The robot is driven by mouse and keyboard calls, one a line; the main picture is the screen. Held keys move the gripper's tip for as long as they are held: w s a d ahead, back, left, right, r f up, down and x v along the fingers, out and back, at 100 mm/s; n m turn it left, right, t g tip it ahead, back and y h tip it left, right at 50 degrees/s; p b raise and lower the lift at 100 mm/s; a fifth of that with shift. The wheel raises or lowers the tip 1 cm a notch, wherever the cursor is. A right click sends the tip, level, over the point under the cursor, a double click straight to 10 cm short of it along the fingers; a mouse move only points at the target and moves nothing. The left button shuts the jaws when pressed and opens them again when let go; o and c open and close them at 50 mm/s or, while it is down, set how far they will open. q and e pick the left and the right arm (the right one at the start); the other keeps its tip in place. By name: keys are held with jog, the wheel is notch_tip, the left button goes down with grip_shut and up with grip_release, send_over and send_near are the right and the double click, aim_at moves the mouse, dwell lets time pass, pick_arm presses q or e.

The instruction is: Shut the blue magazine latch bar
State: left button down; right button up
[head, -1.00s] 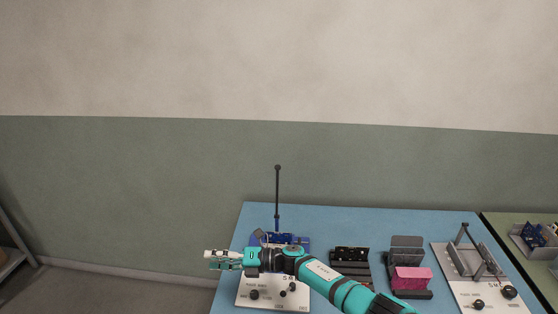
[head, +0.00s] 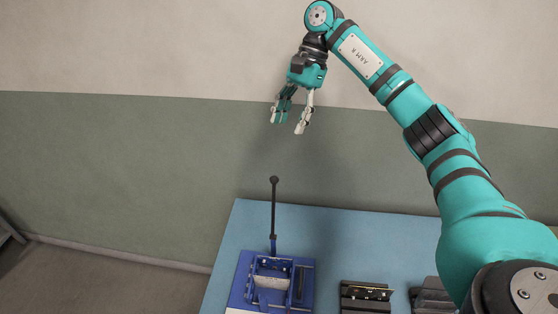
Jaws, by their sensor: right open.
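The blue magazine (head: 245,284) sits on the blue table near its left side, in the lower middle of the head view. Its latch bar (head: 274,212) is a thin dark rod with a round knob on top and a blue foot. It stands upright at the back of the magazine. My right gripper (head: 288,127) is raised in front of the wall, above and slightly right of the knob. Its fingers point down, apart and empty, and it touches nothing. My left gripper is not in view.
A black fixture (head: 366,296) stands to the right of the magazine. A grey holder (head: 428,297) is further right, partly hidden by my right arm. The blue table (head: 335,235) is clear behind them. The wall rises behind the table.

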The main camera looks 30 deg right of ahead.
aim_at(275, 176)
jog(key=p+x, duration=0.1)
jog(key=x, duration=0.4)
jog(key=p+x, duration=0.2)
jog(key=x, duration=0.3)
jog(key=d+p+x, duration=0.1)
jog(key=p+x, duration=0.1)
jog(key=x, duration=0.3)
jog(key=shift+s+f, duration=0.15)
jog(key=shift+s, duration=0.05)
jog(key=shift+a+f, duration=0.2)
jog(key=shift+f, duration=0.45)
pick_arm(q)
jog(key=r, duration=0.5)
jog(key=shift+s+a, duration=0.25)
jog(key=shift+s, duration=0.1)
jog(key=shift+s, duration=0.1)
pick_arm(e)
grip_shut()
